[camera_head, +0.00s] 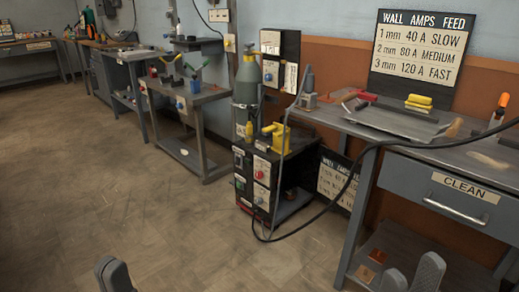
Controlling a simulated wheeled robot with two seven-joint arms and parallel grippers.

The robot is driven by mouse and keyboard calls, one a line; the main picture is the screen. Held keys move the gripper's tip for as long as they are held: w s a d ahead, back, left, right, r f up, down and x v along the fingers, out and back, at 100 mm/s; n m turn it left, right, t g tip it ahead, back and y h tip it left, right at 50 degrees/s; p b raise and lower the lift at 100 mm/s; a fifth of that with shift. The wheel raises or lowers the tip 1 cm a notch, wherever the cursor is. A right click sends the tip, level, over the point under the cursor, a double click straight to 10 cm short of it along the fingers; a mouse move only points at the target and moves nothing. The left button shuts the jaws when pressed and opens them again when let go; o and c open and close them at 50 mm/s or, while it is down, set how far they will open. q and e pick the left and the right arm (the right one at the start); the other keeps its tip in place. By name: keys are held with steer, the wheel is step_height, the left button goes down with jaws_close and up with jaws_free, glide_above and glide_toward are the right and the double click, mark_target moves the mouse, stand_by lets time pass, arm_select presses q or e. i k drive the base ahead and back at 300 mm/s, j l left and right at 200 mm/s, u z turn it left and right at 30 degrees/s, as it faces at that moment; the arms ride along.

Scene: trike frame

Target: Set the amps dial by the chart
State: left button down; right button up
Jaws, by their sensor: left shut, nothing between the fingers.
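The chart (417,58) on the wall reads "WALL AMPS FEED", with 1 mm 40 A slow, 2 mm 80 A medium and 3 mm 120 A fast. The welding machine (270,178) stands on the floor at centre. Its front panel has an upper round dial (262,172) and a lower round dial (259,200). Which is for amps, and their settings, are too small to tell. My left gripper (114,274) is shut and empty at the bottom left. My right gripper (411,279) is open and empty at the bottom right. Both are well apart from the machine.
A gas cylinder (246,80) stands behind the machine. A black cable (355,172) loops from the machine up over the workbench (385,128). The drawer (440,194) is labelled "CLEAN". A second chart (334,180) leans under the bench. The floor (130,180) at left and centre is clear.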

mark_target(258, 174)
steer(key=i+j+z, duration=0.15)
steer(key=j+z, duration=0.5)
steer(key=j, duration=0.2)
steer(key=i+j+z, duration=0.1)
steer(key=j+z, duration=0.25)
steer(key=j, duration=0.15)
